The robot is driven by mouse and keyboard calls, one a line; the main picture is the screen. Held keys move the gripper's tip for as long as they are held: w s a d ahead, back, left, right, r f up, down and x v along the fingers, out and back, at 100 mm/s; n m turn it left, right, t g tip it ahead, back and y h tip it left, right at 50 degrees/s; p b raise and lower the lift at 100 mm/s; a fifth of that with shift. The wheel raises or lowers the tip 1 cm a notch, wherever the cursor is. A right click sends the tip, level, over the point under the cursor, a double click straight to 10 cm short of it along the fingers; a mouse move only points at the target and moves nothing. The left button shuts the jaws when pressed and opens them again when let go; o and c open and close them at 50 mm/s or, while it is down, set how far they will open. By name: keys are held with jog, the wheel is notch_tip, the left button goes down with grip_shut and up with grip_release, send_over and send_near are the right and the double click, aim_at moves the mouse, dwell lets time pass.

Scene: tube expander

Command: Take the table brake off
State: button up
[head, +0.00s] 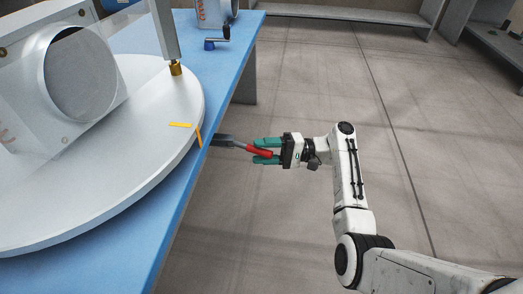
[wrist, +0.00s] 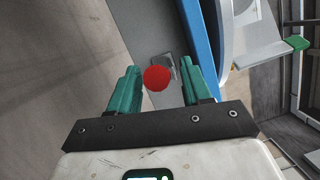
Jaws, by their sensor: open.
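My gripper (head: 266,150) has green fingers and is open at the red handle, with the handle between the fingers. In the wrist view the red handle end (wrist: 156,78) shows between the two open fingers (wrist: 157,85); a gap shows at the right finger, and I cannot tell whether the left finger touches it.
The turntable sits on a blue table (head: 180,215) and carries a grey box with a round duct opening (head: 80,75). Orange marks (head: 180,125) lie at the turntable's rim. A crank (head: 218,38) stands at the far table end. The floor to the right is clear.

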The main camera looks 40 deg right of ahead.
jog(key=p+v, duration=0.1)
jog(key=v, duration=0.9)
jog(key=s+a+f+n+g+h, duration=0.2)
jog(key=s+a+f+g+h, duration=0.45)
jog(key=a+f, duration=0.65)
jog(key=s+a+f+n+g+h, duration=0.15)
jog(key=s+h, duration=0.25)
jog(key=s, duration=0.4)
jog(key=s+a+n+g+h, duration=0.2)
jog(key=s+n+h, duration=0.15)
jog(key=s, duration=0.55)
jog(key=s+r+n+h+p, duration=0.1)
jog(key=s+r+h+p, duration=0.1)
jog(key=r+p, duration=3.4)
notch_tip(320, 180, up, 4)
jog(key=shift+s+r+t+p, duration=0.2)
jog(key=shift+s+t+p, duration=0.15)
jog(key=shift+s, duration=0.25)
